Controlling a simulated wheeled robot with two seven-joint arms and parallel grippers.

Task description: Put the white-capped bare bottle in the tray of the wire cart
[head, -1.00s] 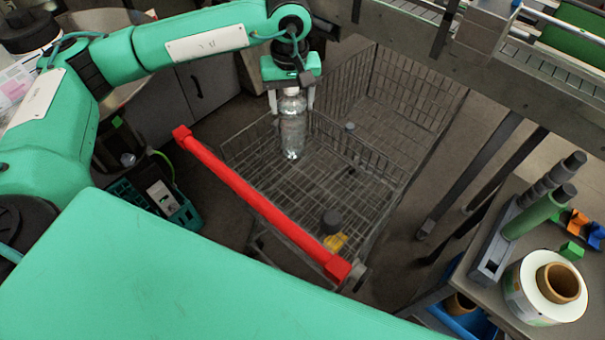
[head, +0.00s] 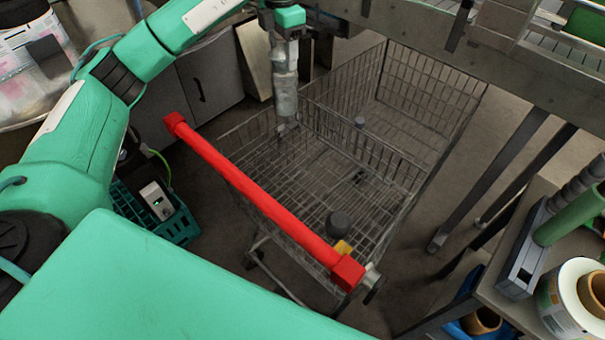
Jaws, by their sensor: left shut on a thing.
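My left gripper (head: 285,37) is shut on a clear bare bottle (head: 284,82) near its top. The bottle hangs upright, and its cap is hidden by the gripper. The wire cart (head: 320,185) stands below, with a red handle (head: 255,195) on its near side. In the picture the bottle's lower end overlaps the cart's far left rim; I cannot tell its height above the wire. My right gripper is not in view.
A dark cylinder (head: 339,224) and a yellow piece (head: 343,248) are at the cart's near right end. A grey conveyor frame (head: 420,48) runs along the back. A bench with a label roll (head: 570,305) stands at the right. A teal crate (head: 180,225) is on the floor at left.

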